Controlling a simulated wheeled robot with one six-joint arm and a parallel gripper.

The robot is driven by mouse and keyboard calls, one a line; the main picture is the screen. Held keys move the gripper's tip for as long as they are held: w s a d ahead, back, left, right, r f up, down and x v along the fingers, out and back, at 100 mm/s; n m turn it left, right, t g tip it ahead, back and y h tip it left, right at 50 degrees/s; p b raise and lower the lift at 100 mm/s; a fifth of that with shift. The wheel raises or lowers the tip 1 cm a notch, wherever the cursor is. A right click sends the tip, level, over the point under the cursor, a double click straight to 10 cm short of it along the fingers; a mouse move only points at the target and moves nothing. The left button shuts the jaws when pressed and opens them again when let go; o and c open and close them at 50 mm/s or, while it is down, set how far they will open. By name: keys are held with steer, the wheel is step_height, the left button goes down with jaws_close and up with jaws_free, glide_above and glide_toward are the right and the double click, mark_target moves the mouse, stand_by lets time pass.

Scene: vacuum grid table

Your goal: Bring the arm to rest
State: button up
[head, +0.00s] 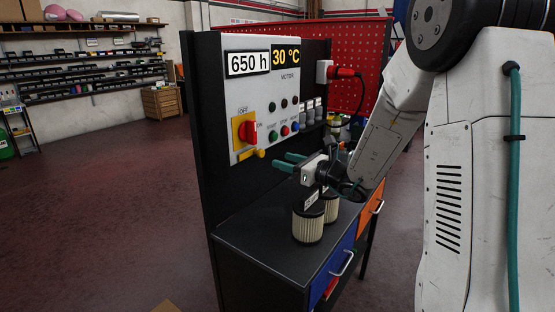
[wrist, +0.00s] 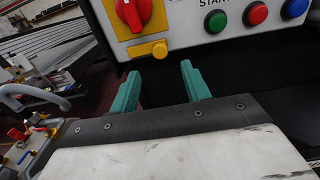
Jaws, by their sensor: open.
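My gripper (head: 284,162) is in front of the lower part of the control panel (head: 243,113), above the dark bench top (head: 245,238). Its two green fingers are apart with nothing between them. The wrist view shows the open fingers (wrist: 158,90) pointing toward the area below the panel. My white arm reaches in from the right in the head view.
A filter cartridge (head: 307,226) stands on the bench below my gripper, with another partly hidden behind it. The panel carries a red rotary switch (head: 251,132), a yellow knob (wrist: 160,49) and several buttons. A red plug (head: 344,72) sits at the panel's right side.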

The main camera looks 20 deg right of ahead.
steer(key=shift+s+d, duration=0.1)
steer(key=shift+s, duration=0.05)
stand_by(0.4)
steer(key=s+a+f+n+g+y, duration=0.1)
steer(key=s+a+n+g, duration=0.55)
steer(key=s+n, duration=0.3)
steer(key=s+a+f+n+g+y, duration=0.1)
steer(key=s+a+f+n+g, duration=0.1)
steer(key=s+a+n+g, duration=0.55)
steer(key=s+d+r+n+h, duration=0.1)
steer(key=s+d+n+h, duration=0.2)
steer(key=s, duration=0.4)
steer(key=s+d+r+n+h, duration=0.2)
steer(key=s+n+h, duration=0.2)
steer(key=s, duration=0.3)
steer(key=s+d+r+n+h, duration=0.1)
steer(key=s+d+n+h, duration=0.2)
steer(key=s, duration=0.4)
steer(key=n+h, duration=0.1)
steer(key=n, duration=0.1)
steer(key=shift+s+d+r+n, duration=0.25)
steer(key=shift+d+r+n, duration=0.05)
steer(key=shift+r+n, duration=0.1)
